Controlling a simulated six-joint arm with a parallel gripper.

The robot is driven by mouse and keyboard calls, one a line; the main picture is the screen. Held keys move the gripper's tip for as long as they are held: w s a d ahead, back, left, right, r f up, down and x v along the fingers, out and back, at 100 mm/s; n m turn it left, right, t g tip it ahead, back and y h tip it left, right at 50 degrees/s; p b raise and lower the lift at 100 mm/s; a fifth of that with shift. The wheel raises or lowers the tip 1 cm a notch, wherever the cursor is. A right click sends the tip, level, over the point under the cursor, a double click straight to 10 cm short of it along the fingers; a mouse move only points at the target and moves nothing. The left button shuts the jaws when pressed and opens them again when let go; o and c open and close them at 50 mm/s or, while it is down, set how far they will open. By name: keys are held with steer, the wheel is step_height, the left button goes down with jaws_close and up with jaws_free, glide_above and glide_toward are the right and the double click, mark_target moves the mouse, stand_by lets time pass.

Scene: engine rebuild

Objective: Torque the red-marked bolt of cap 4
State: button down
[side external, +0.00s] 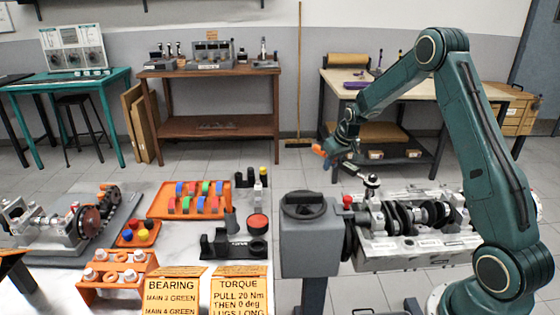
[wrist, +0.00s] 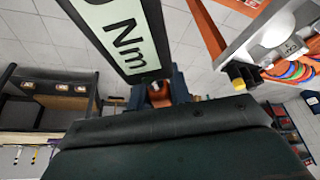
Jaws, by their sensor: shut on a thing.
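My gripper (side external: 338,146) is above and left of the engine block (side external: 400,262). In the wrist view my gripper (wrist: 160,92) is shut on a torque wrench, whose pale display (wrist: 124,38) reads "Nm". An orange part of the wrench (side external: 318,150) sticks out left of my gripper in the side view. A dark, shiny upright piece (side external: 371,184) stands over the block's left part; I cannot tell whether it is the wrench's head. A red knob-like piece (side external: 347,202) shows at the block's left end. Cap 4 and its red-marked bolt cannot be told apart at this size.
The crankshaft (side external: 425,214) lies in the block beside a grey stand (side external: 308,240). Left are an orange tray (side external: 160,212) of coloured caps, an orange rack (side external: 105,292), and cards for bearings (side external: 172,291) and "TORQUE PULL 20 Nm THEN 0 deg" (side external: 239,290).

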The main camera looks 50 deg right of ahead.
steer(key=shift+s+d+m+h, duration=0.15)
steer(key=shift+s+d+m, duration=0.1)
steer(key=shift+d+m, duration=0.3)
steer(key=shift+s+d+m+h, duration=0.25)
steer(key=shift+d+m, duration=0.15)
steer(key=shift+d, duration=0.35)
steer(key=shift+s+d+m+h, duration=0.1)
steer(key=shift+s+d+m, duration=0.15)
steer(key=shift+d+m, duration=0.3)
stand_by(1.1)
steer(key=shift+s+d+m+g+h, duration=0.25)
steer(key=shift+s+d+m, duration=0.35)
steer(key=shift+d, duration=0.25)
steer(key=shift+s+d+m+g+h, duration=0.15)
steer(key=shift+s+d+m+g, duration=0.1)
steer(key=shift+s+d+m, duration=0.45)
stand_by(3.4)
